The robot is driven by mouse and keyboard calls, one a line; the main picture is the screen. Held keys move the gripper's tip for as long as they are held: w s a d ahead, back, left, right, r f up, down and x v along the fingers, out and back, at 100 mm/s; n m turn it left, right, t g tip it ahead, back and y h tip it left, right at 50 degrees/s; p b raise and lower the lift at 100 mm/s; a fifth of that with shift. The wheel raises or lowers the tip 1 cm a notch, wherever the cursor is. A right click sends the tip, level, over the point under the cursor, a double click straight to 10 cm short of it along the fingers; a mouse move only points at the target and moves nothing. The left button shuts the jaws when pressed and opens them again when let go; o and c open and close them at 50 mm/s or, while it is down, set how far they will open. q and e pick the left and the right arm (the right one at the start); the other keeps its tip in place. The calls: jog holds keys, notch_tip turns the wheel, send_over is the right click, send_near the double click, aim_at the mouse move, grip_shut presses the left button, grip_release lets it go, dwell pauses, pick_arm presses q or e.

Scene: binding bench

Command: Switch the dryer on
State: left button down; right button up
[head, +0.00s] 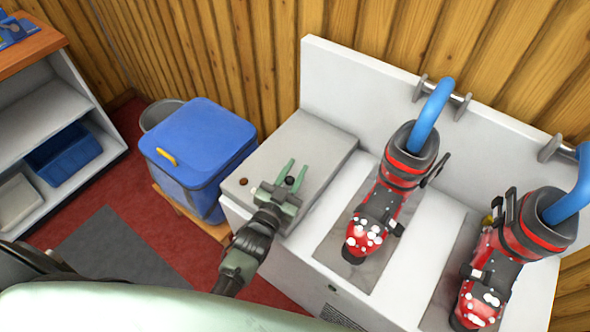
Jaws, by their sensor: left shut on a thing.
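The dryer is a white boot-drying unit (340,218) with a grey raised panel (318,150) at its left end. My left gripper (298,164) is over this panel, its green fingers pointing away from me. It is shut on a small dark knob (290,181) that shows between the fingers; the gripper partly hides it. A small brown round button (243,181) sits at the panel's left, apart from the gripper. Whether the dryer is on cannot be told. My right gripper is out of view.
Two red and black boots, one in the middle (398,180) and one at the right (498,255), hang snow-flecked on blue tubes (437,100). A blue lidded cooler (200,145) stands left of the dryer. A shelf (40,105) stands at the far left.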

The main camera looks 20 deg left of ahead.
pick_arm(q)
jog(key=shift+r, duration=0.1)
jog(key=shift+w+a+r+n+p, duration=0.2)
jog(key=shift+a+n+p, duration=0.15)
jog(key=shift+n+p, duration=0.35)
jog(key=shift+w+a+n+g+p, duration=0.15)
jog(key=shift+a+n+g+p, duration=0.25)
jog(key=shift+a+n+p, duration=0.4)
jog(key=n, duration=0.1)
jog(key=a+n+p, duration=0.1)
jog(key=shift+w+f+n, duration=0.1)
jog(key=shift+w+n, duration=0.15)
jog(key=shift+n, duration=0.05)
jog(key=shift+w+a+f+n+g+h, duration=0.15)
jog(key=shift+a+n+g, duration=0.1)
jog(key=shift+n, duration=0.3)
jog(key=shift+w+a+f+n+g+h, duration=0.15)
jog(key=shift+a+n, duration=0.1)
jog(key=shift+n, duration=0.3)
jog(key=shift+s, duration=0.1)
jog(key=c, duration=1.2)
grip_release()
